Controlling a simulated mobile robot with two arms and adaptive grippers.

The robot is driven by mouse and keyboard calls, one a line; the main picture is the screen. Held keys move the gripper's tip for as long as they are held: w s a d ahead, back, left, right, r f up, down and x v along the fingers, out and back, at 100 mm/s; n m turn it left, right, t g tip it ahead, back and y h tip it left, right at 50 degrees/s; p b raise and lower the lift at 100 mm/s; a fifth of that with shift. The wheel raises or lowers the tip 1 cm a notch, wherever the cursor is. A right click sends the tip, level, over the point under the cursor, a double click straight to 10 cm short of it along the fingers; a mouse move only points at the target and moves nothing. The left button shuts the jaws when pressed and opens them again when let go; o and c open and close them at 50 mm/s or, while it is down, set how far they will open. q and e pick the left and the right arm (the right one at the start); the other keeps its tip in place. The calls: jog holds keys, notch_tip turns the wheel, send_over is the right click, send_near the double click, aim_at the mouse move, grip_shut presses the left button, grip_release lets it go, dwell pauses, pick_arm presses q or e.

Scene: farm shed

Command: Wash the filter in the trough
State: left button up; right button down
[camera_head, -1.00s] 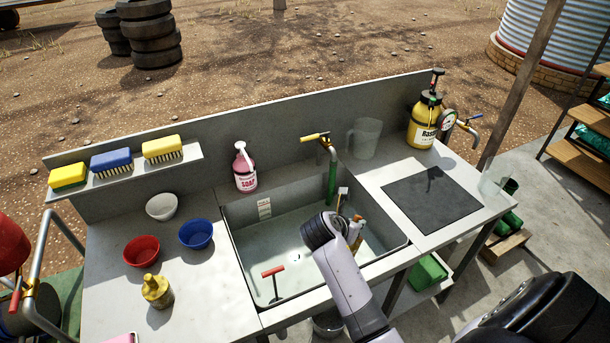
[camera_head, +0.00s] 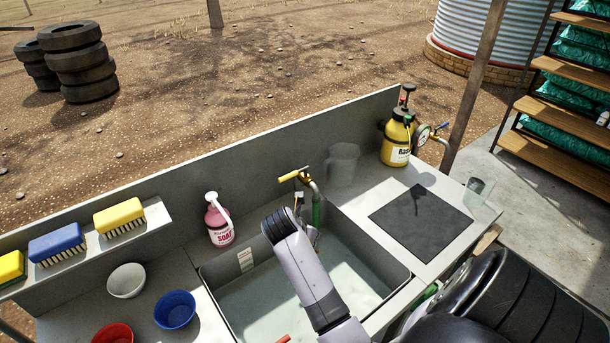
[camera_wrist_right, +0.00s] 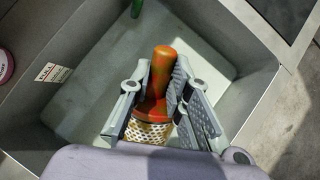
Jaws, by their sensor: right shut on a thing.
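The filter (camera_wrist_right: 148,131), with a perforated metal mesh body and an orange-red handle with greenish patches, shows in the right wrist view. My right gripper (camera_wrist_right: 161,70) is shut on the filter, one finger on each side of it. It is over the grey trough (camera_wrist_right: 90,60). In the head view my right wrist (camera_head: 285,232) is above the trough (camera_head: 375,300), near the tap, and mostly hides the gripper and the filter. The tap (camera_head: 300,178) has a yellow lever and a green spout. My left gripper is out of view.
A pink soap bottle (camera_head: 219,222) stands left of the tap. A clear jug (camera_head: 343,163) and a yellow sprayer (camera_head: 397,135) stand at the back right. A black mat (camera_head: 420,222) lies on the right counter. Blue (camera_head: 175,309) and white (camera_head: 126,280) bowls and several brushes are at left.

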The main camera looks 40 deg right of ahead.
notch_tip(320, 180, down, 2)
jog(key=shift+w, duration=0.1)
notch_tip(320, 180, down, 3)
jog(key=shift+f, duration=0.15)
pick_arm(q)
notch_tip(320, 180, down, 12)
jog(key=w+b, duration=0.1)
jog(key=b, duration=1.1)
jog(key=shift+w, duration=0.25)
pick_arm(e)
notch_tip(320, 180, down, 18)
dwell(1.5)
